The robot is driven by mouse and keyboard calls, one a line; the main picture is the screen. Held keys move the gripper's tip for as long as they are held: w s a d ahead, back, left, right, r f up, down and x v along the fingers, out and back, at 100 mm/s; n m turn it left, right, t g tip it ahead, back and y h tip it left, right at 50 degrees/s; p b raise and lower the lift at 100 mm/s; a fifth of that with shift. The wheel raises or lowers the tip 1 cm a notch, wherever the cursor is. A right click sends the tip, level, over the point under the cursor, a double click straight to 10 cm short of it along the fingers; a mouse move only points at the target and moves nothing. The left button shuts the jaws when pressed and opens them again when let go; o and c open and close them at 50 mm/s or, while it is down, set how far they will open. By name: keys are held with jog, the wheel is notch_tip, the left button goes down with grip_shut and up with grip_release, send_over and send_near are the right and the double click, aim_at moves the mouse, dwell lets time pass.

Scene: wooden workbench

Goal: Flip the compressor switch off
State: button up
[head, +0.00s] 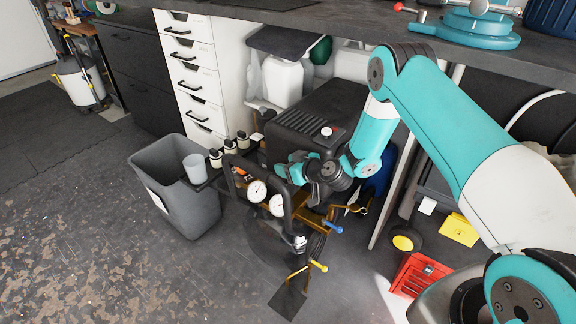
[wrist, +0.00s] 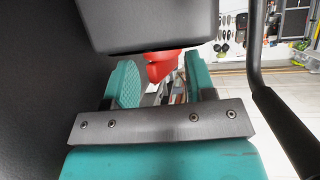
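The compressor (head: 318,112) stands under the workbench, with a black ribbed housing, gauges and a front handle. My gripper (head: 286,170) is low at the compressor's front, just behind the handle and gauges. In the wrist view a red part (wrist: 160,66), which looks like the switch, sticks out under a black box (wrist: 145,25). My gripper's fingers (wrist: 160,85) are apart on either side of it, and I see no contact. I cannot tell whether the red part is also the knob.
Two round gauges (head: 257,191) and the black handle (head: 287,205) are close to my gripper; a dark bar (wrist: 285,125) is at the right in the wrist view. A grey bin (head: 178,190) stands left, a red crate (head: 414,275) right. The front left floor is clear.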

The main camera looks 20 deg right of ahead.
jog(key=shift+a, duration=0.15)
jog(key=shift+s+r, duration=0.15)
jog(key=shift+s, duration=0.15)
jog(key=v, duration=1.7)
jog(key=shift+d, duration=0.25)
jog(key=shift+w, duration=0.1)
